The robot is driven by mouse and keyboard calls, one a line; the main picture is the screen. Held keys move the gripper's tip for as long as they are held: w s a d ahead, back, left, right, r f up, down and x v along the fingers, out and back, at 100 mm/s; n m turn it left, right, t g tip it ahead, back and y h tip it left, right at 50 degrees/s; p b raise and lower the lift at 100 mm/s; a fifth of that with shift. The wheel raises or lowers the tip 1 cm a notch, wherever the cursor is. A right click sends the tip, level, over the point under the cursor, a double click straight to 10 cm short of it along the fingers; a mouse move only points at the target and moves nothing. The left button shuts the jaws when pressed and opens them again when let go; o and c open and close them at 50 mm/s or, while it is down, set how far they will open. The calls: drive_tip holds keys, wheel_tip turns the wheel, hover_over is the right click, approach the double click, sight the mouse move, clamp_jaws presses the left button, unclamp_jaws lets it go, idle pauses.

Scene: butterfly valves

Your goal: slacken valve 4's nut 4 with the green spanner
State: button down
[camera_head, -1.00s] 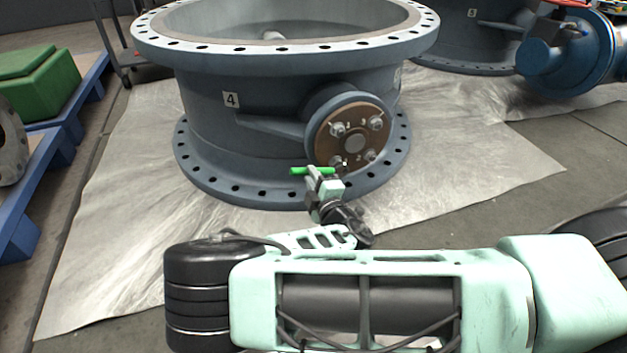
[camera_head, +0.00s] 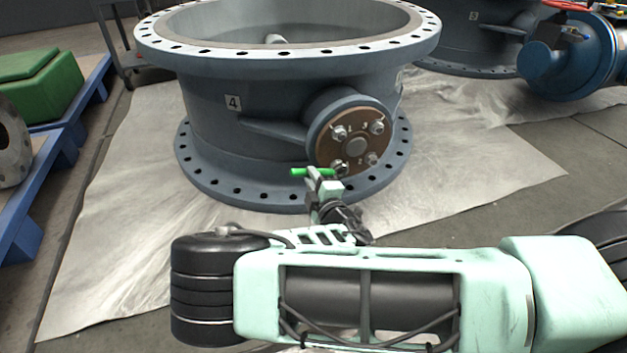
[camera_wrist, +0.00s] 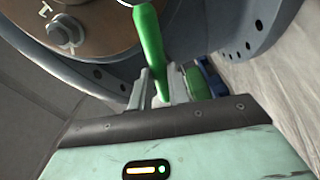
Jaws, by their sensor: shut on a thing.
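Valve 4 (camera_head: 215,130) is a large grey-blue ring body with a "4" plate (camera_head: 233,102). Its round brown cover (camera_head: 355,146) carries numbered nuts around a central disc. The lower-left nut (camera_head: 339,168), by position nut 4, is partly hidden by my gripper and the spanner; its own number is not readable. My gripper (camera_head: 318,177) is shut on the green spanner (camera_head: 299,172), just below and left of that nut.
Another nut (camera_wrist: 65,31) on the cover shows in the wrist view. The valve's drilled bottom flange (camera_head: 240,190) lies close to my gripper. A pale sheet (camera_head: 120,220) covers the floor. Blue pallets (camera_head: 55,150) stand at left, a blue part (camera_head: 575,60) at right.

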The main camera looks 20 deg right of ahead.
drive_tip(key=shift+w, duration=0.3)
drive_tip(key=shift+w+p, duration=0.3)
drive_tip(key=shift+w, duration=0.25)
idle(0.7)
drive_tip(key=shift+f, duration=0.1)
idle(0.4)
drive_tip(key=d+f+n+b, duration=0.3)
drive_tip(key=f+n+b, duration=0.4)
drive_tip(key=n, duration=0.5)
wheel_tip(320, 180, down, 2)
drive_tip(key=shift+w+f+n+g+b, duration=0.2)
drive_tip(key=shift+n+g+b, duration=0.1)
drive_tip(key=shift+n, duration=0.1)
idle(0.7)
drive_tip(key=shift+a+r, duration=0.1)
idle(0.4)
drive_tip(key=c, duration=1.9)
unclamp_jaws()
drive_tip(key=shift+c, duration=0.2)
